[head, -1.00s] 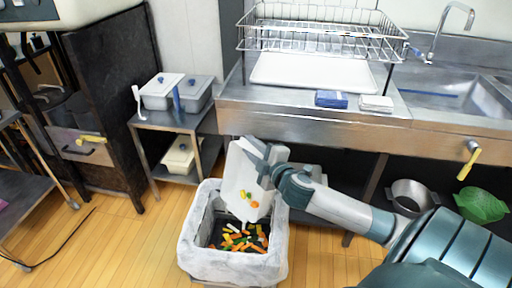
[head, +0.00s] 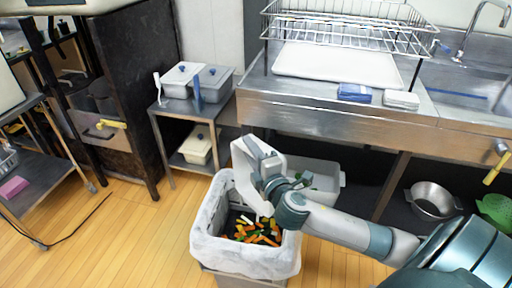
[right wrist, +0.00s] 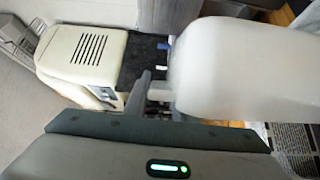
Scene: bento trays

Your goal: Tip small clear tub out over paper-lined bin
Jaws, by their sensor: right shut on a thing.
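My right gripper (head: 262,176) is shut on the small clear tub (head: 242,168), whitish and translucent. It holds the tub steeply tipped above the bin (head: 207,235), which is lined with crumpled whitish paper. The tub shows nearly edge-on, partly behind the gripper, so its inside is hidden. Orange, yellow and green food pieces (head: 256,232) lie on the bin's dark bottom. In the right wrist view the tub (right wrist: 245,70) is a large blurred white shape at the upper right. My left gripper is not in view.
Another pale container (head: 327,180) with green bits stands behind my right arm, under the steel sink counter (head: 330,113). A small steel table (head: 178,106) with lidded grey containers stands behind the bin. Wooden floor (head: 125,225) is clear left of the bin.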

